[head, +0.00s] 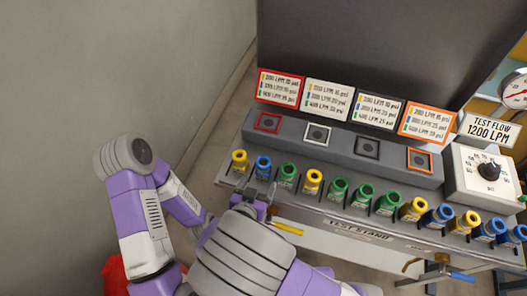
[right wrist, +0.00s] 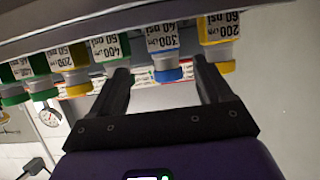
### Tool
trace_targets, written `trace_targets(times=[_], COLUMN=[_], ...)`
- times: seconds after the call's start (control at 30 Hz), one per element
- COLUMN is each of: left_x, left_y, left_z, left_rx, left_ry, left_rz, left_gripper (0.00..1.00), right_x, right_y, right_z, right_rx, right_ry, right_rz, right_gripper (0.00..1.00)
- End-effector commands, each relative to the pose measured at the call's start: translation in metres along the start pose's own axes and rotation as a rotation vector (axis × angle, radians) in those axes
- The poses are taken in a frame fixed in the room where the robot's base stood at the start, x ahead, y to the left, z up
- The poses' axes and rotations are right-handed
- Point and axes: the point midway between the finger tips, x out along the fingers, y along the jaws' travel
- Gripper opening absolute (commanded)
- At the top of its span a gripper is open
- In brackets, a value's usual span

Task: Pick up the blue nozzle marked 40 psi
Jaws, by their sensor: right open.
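A blue nozzle (head: 263,167) stands second from the left in the row on the test stand. In the right wrist view this blue nozzle (right wrist: 166,50) appears upside down, its label reading 300 LPM 40 psi. My right gripper (head: 261,188) is open just in front of it. In the right wrist view the gripper's fingers (right wrist: 162,74) are on either side of the blue nozzle, with gaps and nothing held. Whether the fingertips reach level with it is hard to tell. My left gripper is not in view.
A yellow nozzle (head: 239,161) and a green nozzle (head: 288,175) flank the blue one closely. More nozzles, including other blue ones (head: 438,215), continue right along the test stand (head: 345,226). Behind are a grey block (head: 340,145) with coloured square sockets and several label cards (head: 329,98).

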Motion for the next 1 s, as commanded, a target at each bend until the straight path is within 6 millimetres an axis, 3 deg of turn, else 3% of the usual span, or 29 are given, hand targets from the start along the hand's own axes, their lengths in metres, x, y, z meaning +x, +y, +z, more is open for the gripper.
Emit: trace_targets(times=[0.6,0.9,1.0], left_x=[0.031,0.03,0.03], left_y=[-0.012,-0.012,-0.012], left_z=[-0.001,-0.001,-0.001], left_rx=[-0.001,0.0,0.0], left_ry=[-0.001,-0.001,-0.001], left_rz=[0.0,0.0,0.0], left_gripper=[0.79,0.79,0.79], right_x=[0.071,0.075,0.075], right_y=[-0.006,-0.006,-0.006], right_z=[0.007,0.004,0.005], right_rx=[0.001,0.0,0.0], right_ry=[0.001,0.001,0.001], right_rz=[0.002,0.0,0.0], right_gripper=[0.79,0.79,0.63])
